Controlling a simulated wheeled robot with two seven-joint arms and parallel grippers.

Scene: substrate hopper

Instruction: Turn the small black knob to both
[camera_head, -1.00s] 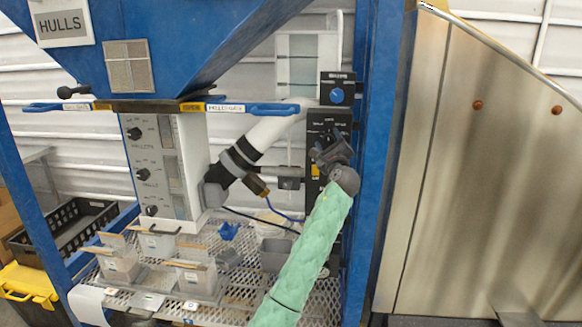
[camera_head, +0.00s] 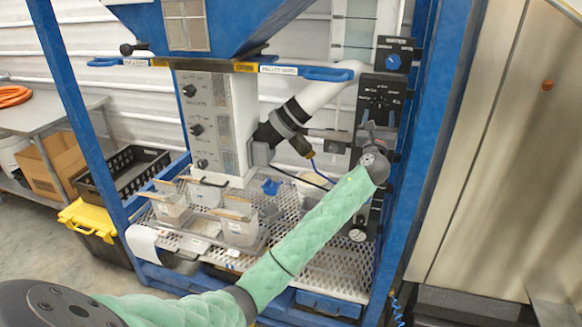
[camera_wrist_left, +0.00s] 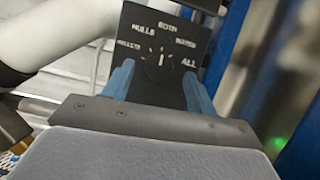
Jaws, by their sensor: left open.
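The small black knob (camera_wrist_left: 158,62) is on a black panel (camera_wrist_left: 165,35) in the left wrist view, hard to make out against it. White labels arc around it, with HULLS, BOTH and ALL readable. A white pointer mark stands upright, roughly toward BOTH. My left gripper (camera_wrist_left: 157,70) is open, with one blue finger on each side of the knob; I cannot tell whether they touch it. In the head view the panel (camera_head: 385,90) is on the right, and my left gripper (camera_head: 374,135) is in front of its lower part. My right gripper is not in view.
A box with a blue knob (camera_head: 393,61) sits above the panel. A blue post (camera_head: 425,120) stands close on the right. A white pipe (camera_head: 322,98) runs on the left. Below, a mesh shelf (camera_head: 330,262) holds several small bins (camera_head: 240,230).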

